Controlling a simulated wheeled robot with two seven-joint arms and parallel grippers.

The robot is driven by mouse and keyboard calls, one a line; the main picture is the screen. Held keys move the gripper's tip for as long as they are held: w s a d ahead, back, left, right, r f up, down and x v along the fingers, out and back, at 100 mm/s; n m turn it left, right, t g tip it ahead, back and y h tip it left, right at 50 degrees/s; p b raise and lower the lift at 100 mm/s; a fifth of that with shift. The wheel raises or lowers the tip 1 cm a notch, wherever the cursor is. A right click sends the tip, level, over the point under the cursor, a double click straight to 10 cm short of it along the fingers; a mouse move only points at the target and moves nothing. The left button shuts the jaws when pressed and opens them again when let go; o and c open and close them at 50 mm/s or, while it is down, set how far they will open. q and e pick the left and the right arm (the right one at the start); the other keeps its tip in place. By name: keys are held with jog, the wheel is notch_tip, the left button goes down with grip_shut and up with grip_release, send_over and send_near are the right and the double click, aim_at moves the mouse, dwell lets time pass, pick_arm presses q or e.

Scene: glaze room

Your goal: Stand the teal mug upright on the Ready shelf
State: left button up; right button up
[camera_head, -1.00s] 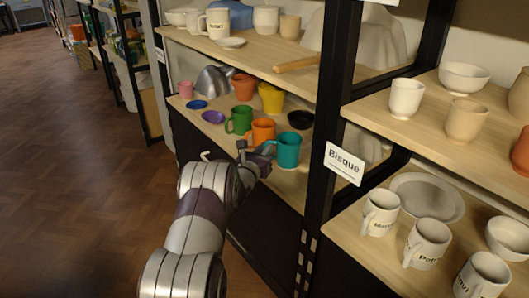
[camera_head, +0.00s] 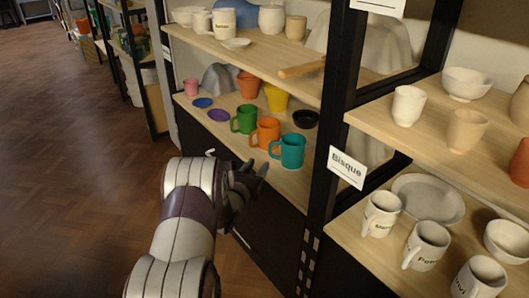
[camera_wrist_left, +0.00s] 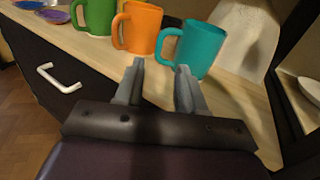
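The teal mug (camera_head: 291,151) stands upright near the front edge of the middle wooden shelf, its handle toward the left. It also stands upright in the left wrist view (camera_wrist_left: 203,48). My left gripper (camera_head: 257,172) is in front of the shelf edge, just left of and below the mug. In the left wrist view its two fingers (camera_wrist_left: 160,68) are apart with nothing between them, the mug just beyond the fingertips. They do not appear to touch it. My right gripper is in neither view. No sign reading "Ready" is legible.
An orange mug (camera_head: 265,132) and a green mug (camera_head: 244,119) stand left of the teal mug. A black bowl (camera_head: 305,119) is behind it. A black post with a Bisque sign (camera_head: 346,167) stands to the right. A drawer handle (camera_wrist_left: 58,77) is below the shelf.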

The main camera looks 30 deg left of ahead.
pick_arm(q)
jog(key=s+d+f+n+g+h, duration=0.1)
jog(key=s+d+f+n+g, duration=0.1)
jog(key=s+d+n+g, duration=0.5)
jog(key=s+d+f+n+g, duration=0.15)
jog(key=d+n, duration=0.35)
jog(key=n, duration=0.7)
jog(key=s+d+n+g+h, duration=0.1)
jog(key=s+d+n+g, duration=0.35)
jog(key=s+n, duration=0.4)
jog(key=s+d+n+g, duration=0.45)
jog(key=s+n, duration=0.25)
jog(key=s, duration=0.3)
notch_tip(320, 180, up, 40)
jog(key=t+p, duration=0.1)
jog(key=p, duration=3.9)
jog(key=shift+d, duration=0.2)
jog(key=shift+m, duration=0.25)
